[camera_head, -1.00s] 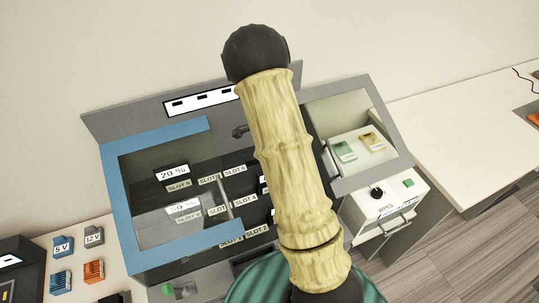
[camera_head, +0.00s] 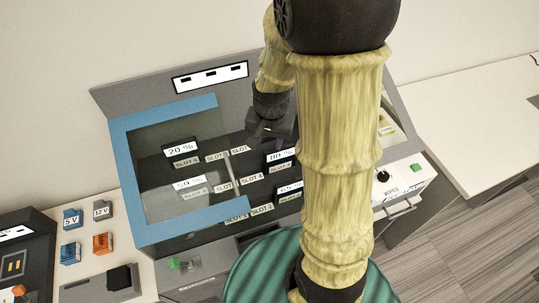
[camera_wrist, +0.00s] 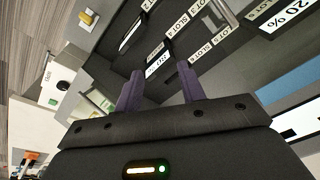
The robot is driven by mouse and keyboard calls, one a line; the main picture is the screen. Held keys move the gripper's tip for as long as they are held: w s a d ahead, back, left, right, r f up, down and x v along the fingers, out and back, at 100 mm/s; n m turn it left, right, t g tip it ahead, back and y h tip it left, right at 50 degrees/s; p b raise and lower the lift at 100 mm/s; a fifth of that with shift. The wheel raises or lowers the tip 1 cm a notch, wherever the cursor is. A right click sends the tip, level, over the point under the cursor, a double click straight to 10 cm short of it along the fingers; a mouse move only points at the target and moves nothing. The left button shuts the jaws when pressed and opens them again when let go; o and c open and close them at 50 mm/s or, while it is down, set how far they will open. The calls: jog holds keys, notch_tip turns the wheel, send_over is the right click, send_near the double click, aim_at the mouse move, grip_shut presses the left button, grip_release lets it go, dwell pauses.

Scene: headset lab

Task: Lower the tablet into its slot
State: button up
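The blue-framed cabinet (camera_head: 122,180) in the head view holds rows labelled SLOT, with percent displays reading 20 % (camera_head: 181,149), 50 % (camera_head: 188,183) and 80 % (camera_head: 281,155). Another display is partly covered by my arm. I cannot tell for sure which dark shape is the tablet. My gripper (camera_head: 272,130) is over the cabinet's upper right, its fingertips hidden there. In the wrist view my gripper (camera_wrist: 158,80) has its two purple fingers wide apart, with nothing clearly held between them. Slot labels and an 80 % display show beyond the fingers.
Blue and orange blocks (camera_head: 102,243) lie at the left. The right-hand table (camera_head: 470,120) is mostly clear.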

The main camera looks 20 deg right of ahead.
jog(key=s+a+r+n, duration=0.2)
jog(key=s+r+n, duration=0.1)
jog(key=s+n, duration=0.3)
jog(key=shift+s+a+n+t, duration=0.3)
jog(key=shift+s+t, duration=0.1)
jog(key=shift+s, duration=0.35)
